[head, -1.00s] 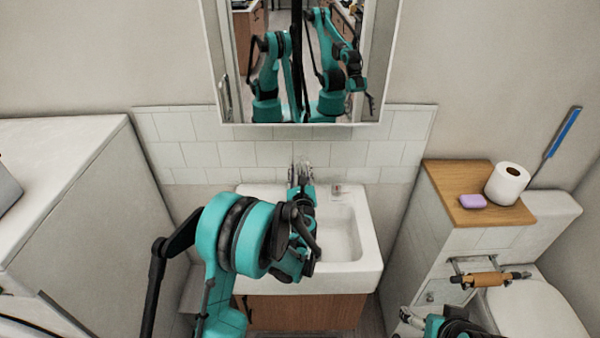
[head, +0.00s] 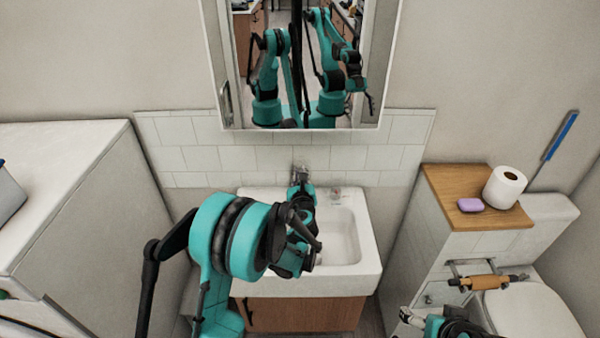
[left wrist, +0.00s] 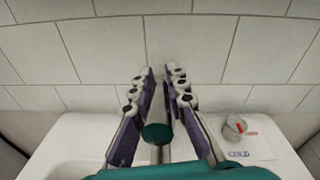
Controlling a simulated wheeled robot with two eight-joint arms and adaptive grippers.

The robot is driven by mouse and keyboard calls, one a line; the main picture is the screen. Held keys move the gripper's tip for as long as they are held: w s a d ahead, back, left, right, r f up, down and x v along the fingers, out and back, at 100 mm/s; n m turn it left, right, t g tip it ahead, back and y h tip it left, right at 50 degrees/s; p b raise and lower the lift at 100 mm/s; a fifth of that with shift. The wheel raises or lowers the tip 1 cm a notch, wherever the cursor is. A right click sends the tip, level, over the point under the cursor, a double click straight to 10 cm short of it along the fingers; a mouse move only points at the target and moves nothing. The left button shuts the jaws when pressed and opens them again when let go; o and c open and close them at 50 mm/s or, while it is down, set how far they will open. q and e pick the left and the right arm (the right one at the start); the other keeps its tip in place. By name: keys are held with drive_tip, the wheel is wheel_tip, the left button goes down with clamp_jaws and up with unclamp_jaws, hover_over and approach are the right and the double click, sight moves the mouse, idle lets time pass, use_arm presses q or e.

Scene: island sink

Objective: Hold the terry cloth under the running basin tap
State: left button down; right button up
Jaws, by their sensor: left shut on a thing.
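My left gripper (head: 300,178) is over the back of the white basin (head: 372,262). In the left wrist view its two fingers (left wrist: 159,70) point at the tiled wall, with purple inner faces. A dark green round-ended thing (left wrist: 157,133) with a grey stem below it sits between them. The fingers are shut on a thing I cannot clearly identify. A grey tap knob (left wrist: 234,128) with a red mark stands to the right of the fingers, by a COLD label. I cannot make out the terry cloth, the spout or running water. My right gripper (head: 408,317) is low, only partly visible.
A mirror (head: 300,127) hangs above the tiles. On the right, a wooden-topped ledge (head: 490,218) carries purple soap (head: 470,205) and a paper roll (head: 505,187), with the toilet (head: 545,320) below. A white cabinet (head: 90,190) stands left. The basin's right side is clear.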

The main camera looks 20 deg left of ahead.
use_arm(q)
drive_tip(key=c, duration=1.5)
unclamp_jaws()
drive_tip(key=shift+s, duration=0.1)
drive_tip(key=v, duration=1.2)
